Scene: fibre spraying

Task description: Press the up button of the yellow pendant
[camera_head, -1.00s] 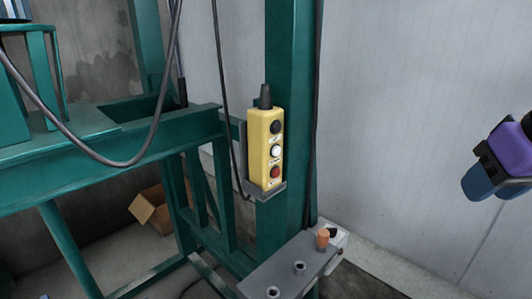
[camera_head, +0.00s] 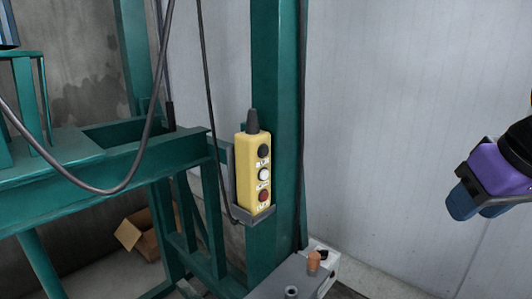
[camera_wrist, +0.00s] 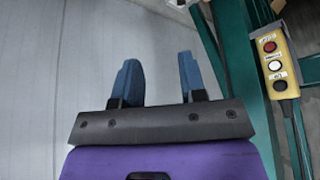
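The yellow pendant (camera_head: 251,175) hangs upright in a grey holder on a green post, near the middle of the head view. Its front has a black button (camera_head: 264,151) on top, a white button (camera_head: 264,174) in the middle and a red button (camera_head: 264,196) at the bottom. The labels are too small to read. In the wrist view the pendant (camera_wrist: 273,68) is upside down at the right edge, with the black button (camera_wrist: 280,86) lowest. My gripper (camera_wrist: 158,78) has two blue fingers spread apart with nothing between them. In the head view my gripper (camera_head: 475,208) is at the right, well apart from the pendant.
A green post (camera_head: 277,80) stands behind the pendant, and a green frame (camera_head: 110,165) fills the left. A dark cable (camera_head: 207,90) hangs beside the pendant. A grey block with an orange knob (camera_head: 314,260) is below right. Open space lies before the pale wall (camera_head: 400,100).

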